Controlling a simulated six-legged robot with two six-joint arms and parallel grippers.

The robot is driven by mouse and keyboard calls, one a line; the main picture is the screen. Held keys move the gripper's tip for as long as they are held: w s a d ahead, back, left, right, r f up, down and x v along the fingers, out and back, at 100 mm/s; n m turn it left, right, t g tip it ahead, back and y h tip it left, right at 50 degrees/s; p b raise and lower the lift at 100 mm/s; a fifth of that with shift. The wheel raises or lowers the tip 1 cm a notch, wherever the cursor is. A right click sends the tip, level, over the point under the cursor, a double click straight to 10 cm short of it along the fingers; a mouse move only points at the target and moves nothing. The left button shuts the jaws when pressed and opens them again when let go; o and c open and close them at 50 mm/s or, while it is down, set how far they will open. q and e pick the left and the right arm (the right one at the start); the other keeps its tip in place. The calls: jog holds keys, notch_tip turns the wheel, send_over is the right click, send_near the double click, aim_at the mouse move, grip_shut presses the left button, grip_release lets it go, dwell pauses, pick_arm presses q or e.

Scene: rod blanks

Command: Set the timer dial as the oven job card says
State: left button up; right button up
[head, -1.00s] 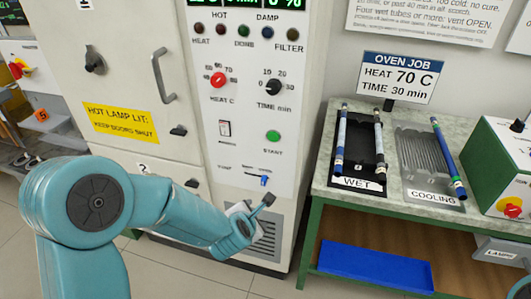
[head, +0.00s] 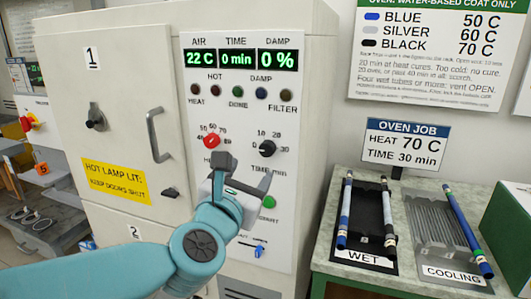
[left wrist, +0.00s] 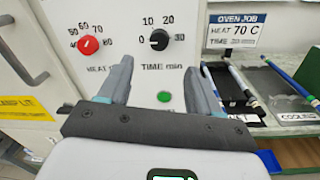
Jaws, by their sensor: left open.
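The black timer dial (head: 266,149) is on the white oven panel, under the display (head: 237,58), which reads 0 min. The dial also shows in the left wrist view (left wrist: 159,39), with marks 0 to 30 around it; I cannot tell its pointer surely. The oven job card (head: 405,145) reads heat 70 C, time 30 min. My left gripper (head: 246,172) is open and empty in front of the panel. In the left wrist view its fingers (left wrist: 158,72) stand apart, with the dial above and between the tips, seemingly not touching. My right gripper is out of view.
The red heat dial (head: 211,141) is left of the timer dial. A green start button (head: 268,202) and a blue-tipped vent slider (head: 260,251) are below. The oven door handle (head: 157,134) sticks out at left. A bench with wet (head: 362,256) and cooling (head: 452,272) racks stands at right.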

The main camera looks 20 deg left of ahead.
aim_at(266, 150)
pick_arm(q)
jog(key=w+p, duration=0.1)
jog(key=w, duration=1)
jog(key=shift+w+a+p, duration=0.15)
jog(key=shift+w+p, duration=0.15)
jog(key=shift+p, duration=0.1)
jog(key=shift+f, duration=0.1)
jog(key=c, duration=1)
